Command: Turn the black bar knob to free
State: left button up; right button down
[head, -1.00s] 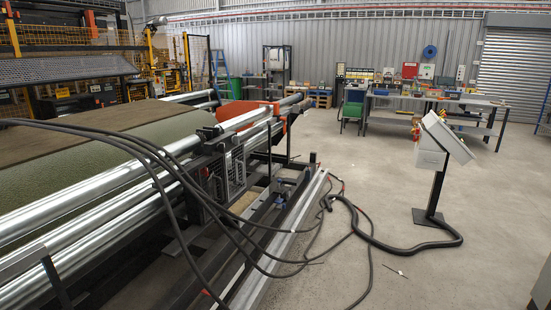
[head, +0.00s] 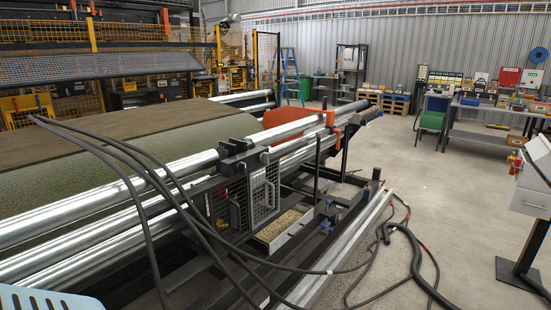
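I cannot make out the black bar knob in the head view. A pale grey control box (head: 532,190) on a dark stand is cut off by the right edge. A red and yellow part (head: 515,160) shows on its left side, and small dark details on its front are too small to read. Neither of my grippers is in view.
A turf-rolling machine with shiny steel rollers (head: 80,222) and green turf (head: 120,158) fills the left. Black hoses (head: 415,262) arch over it and lie on the floor. A workbench (head: 485,135) stands at the back right. Open concrete floor (head: 445,205) lies between machine and control box.

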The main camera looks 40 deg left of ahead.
aim_at(240, 168)
jog(key=i+l+u, duration=0.1)
jog(key=i, duration=1.3)
jog(key=i+u, duration=0.35)
jog(key=i+l+u, duration=0.15)
jog(key=i+u, duration=0.2)
jog(key=i+l+u, duration=0.3)
jog(key=i+u, duration=0.2)
jog(key=u, duration=0.15)
jog(key=i+l+u, duration=0.15)
jog(key=u, duration=0.25)
jog(key=i+l+u, duration=0.15)
jog(key=u, duration=0.2)
